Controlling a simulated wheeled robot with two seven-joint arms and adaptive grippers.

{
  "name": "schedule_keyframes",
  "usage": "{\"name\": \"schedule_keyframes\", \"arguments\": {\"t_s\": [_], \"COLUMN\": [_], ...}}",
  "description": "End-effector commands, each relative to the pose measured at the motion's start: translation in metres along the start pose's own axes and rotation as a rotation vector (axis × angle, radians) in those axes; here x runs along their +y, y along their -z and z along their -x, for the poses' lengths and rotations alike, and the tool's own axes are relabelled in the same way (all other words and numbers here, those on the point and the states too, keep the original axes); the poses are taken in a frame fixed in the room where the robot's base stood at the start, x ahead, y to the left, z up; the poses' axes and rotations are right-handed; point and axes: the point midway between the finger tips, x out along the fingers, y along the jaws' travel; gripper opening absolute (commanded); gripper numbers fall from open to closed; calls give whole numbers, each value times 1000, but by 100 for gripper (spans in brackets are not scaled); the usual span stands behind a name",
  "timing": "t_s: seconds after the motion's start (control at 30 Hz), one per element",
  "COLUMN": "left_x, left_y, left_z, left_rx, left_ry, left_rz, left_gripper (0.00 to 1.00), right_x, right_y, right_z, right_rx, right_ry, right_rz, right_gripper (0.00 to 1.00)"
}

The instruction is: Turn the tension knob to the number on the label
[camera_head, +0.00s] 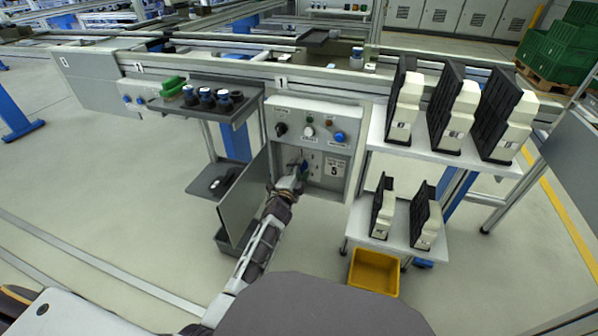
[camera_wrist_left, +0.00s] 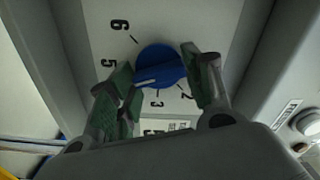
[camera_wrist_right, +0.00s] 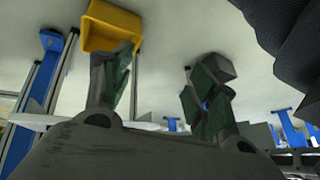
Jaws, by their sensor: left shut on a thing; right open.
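The blue tension knob (camera_wrist_left: 160,62) sits on a white dial plate (camera_wrist_left: 100,20) inside the open control box (camera_head: 357,150). My left gripper (camera_wrist_left: 157,72) is shut on the knob, one finger on each side; it also shows in the head view (camera_head: 301,168). The knob's white line points left and slightly down, between the 5 and the 3; a finger hides the dial there. The numbers 6, 5, 3 and 2 show. The label (camera_head: 333,168) right of the knob appears to read 3. My right gripper (camera_wrist_right: 170,65) is open and empty, away from the box.
The box door (camera_head: 245,198) hangs open to the left of my left arm. Other knobs and buttons (camera_head: 309,131) sit above. Shelves (camera_head: 375,150) with black-and-cream parts stand to the right, above a yellow bin (camera_head: 374,271).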

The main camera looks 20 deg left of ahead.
Motion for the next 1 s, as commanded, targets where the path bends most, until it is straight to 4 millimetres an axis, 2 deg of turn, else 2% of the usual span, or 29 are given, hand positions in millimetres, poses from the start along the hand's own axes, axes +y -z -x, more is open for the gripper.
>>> {"name": "schedule_keyframes", "arguments": {"t_s": [0.2, 0.4, 1.0], "left_x": [3, 2, 3], "left_y": [0, 0, 0], "left_z": [0, 0, 0], "left_rx": [1, 1, 1], "left_ry": [-1, -1, -2], "left_rz": [-177, -287, -348], "left_gripper": [26, 26, 26], "right_x": [1, 0, 0], "right_y": [-12, -19, -16], "right_z": [-14, -20, -23], "right_rx": [8, 17, 33], "right_ry": [8, 17, 18], "right_rz": [-12, -23, -24], "right_gripper": [59, 59, 59]}}
